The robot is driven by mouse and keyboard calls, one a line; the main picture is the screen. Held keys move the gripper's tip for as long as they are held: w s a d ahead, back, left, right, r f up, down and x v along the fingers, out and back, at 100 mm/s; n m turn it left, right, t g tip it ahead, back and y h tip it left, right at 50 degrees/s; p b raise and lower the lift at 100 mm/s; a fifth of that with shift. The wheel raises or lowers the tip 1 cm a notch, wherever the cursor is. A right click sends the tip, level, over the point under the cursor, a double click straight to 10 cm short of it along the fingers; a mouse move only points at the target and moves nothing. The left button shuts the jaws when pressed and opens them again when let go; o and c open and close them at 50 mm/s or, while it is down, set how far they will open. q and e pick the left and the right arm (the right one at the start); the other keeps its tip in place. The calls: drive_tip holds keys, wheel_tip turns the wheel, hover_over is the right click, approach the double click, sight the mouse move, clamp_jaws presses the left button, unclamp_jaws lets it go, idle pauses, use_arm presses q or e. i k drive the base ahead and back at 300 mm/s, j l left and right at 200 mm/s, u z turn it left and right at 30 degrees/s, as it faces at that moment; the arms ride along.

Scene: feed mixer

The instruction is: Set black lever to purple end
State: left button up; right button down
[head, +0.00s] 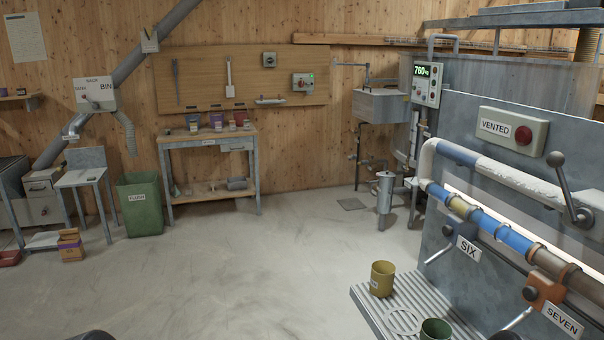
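A dark lever (566,183) with a round knob stands on the grey panel (480,140) at the right of the head view. Its shaft leans up and to the left from a pivot near the right edge. It looks dark grey to black. I cannot make out a purple end mark beside it. Two smaller pale handles sit lower on the panel, by the label SIX (468,249) and the label SEVEN (562,320). Neither of my grippers can be made out; only dark rounded shapes show at the bottom edge.
Pipes (505,236) run along the panel below a red VENTED button (523,135). A ribbed platform (372,309) with a yellow cup (382,279) and a green cup (435,330) lies at its foot. The floor (240,270) to the left is open. A workbench (208,140) stands behind.

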sight(556, 160)
drive_tip(key=z, duration=1.65)
